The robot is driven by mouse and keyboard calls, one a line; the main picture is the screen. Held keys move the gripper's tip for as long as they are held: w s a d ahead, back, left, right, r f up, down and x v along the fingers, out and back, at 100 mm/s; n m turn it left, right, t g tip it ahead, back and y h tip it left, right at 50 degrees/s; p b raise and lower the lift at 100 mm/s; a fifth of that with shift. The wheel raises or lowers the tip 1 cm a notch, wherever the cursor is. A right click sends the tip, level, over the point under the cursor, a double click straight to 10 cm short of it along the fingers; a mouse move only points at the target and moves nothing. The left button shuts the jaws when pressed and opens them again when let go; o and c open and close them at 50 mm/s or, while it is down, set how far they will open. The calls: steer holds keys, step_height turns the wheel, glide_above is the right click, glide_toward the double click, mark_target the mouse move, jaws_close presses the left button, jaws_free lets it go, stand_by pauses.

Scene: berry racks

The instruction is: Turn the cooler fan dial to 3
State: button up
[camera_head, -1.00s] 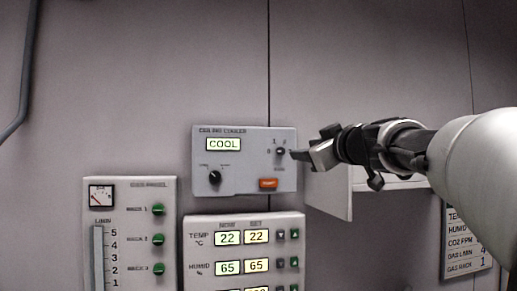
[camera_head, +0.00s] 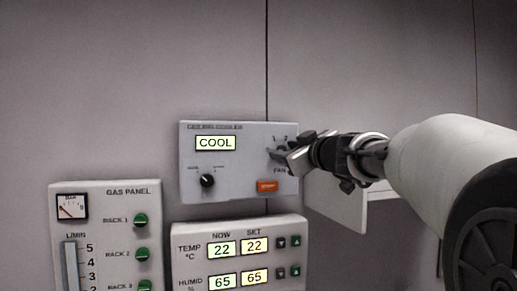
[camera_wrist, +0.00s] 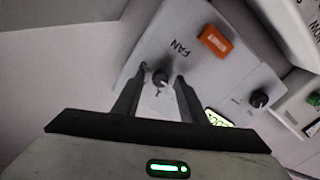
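The ceiling cooler panel (camera_head: 240,190) is a grey box on the wall with a lit COOL display (camera_head: 215,143). Its fan dial (camera_wrist: 160,79) is a small dark knob beside the FAN label (camera_wrist: 183,47) in the wrist view. My gripper (camera_wrist: 161,74) is open, with one finger on each side of the fan dial and gaps between them. In the head view my gripper (camera_head: 284,154) reaches the panel's right side and covers most of the dial. I cannot tell which number the dial points to.
An orange button (camera_head: 268,186) and a second black knob (camera_head: 207,181) are on the same panel. The gas panel (camera_head: 110,230) and the temperature and humidity panel (camera_head: 240,233) are below. A pale shelf-like box (camera_head: 338,203) projects under my arm.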

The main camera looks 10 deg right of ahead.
steer(key=shift+s, duration=0.1)
steer(key=shift+c, duration=0.2)
jaws_close()
